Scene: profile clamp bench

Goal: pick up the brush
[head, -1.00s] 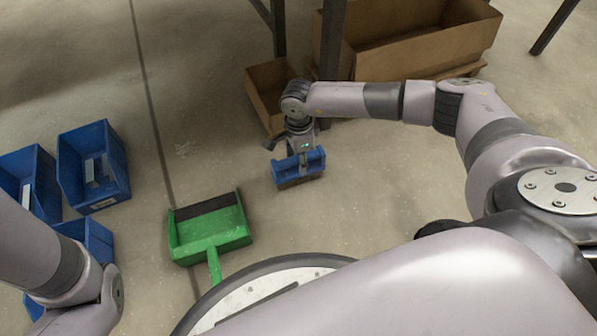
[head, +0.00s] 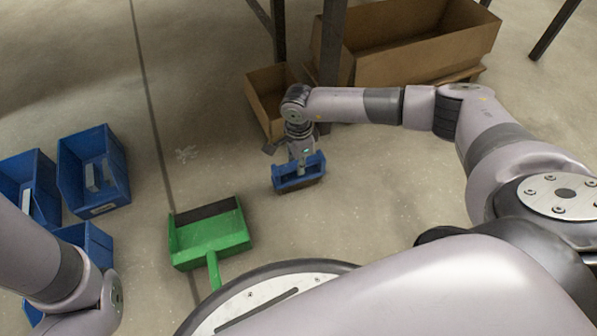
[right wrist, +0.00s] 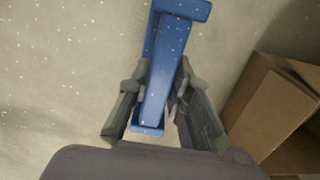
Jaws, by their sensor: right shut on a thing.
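The blue brush (head: 299,178) is in the middle of the head view, below my right wrist, with a darker strip along its lower edge. My right gripper (head: 302,158) is shut on it. In the right wrist view, the gripper's two fingers (right wrist: 158,95) lie on either side of the brush's blue handle (right wrist: 160,80). From the head view I cannot tell whether the brush touches the floor. My left arm is at the lower left, and its gripper is outside the view.
A green dustpan (head: 208,236) lies on the floor left of the brush. Several blue bins (head: 92,170) stand at the left, some holding metal pieces. A small cardboard box (head: 262,105) and a larger one (head: 420,60) stand behind my right arm near dark table legs (head: 333,45).

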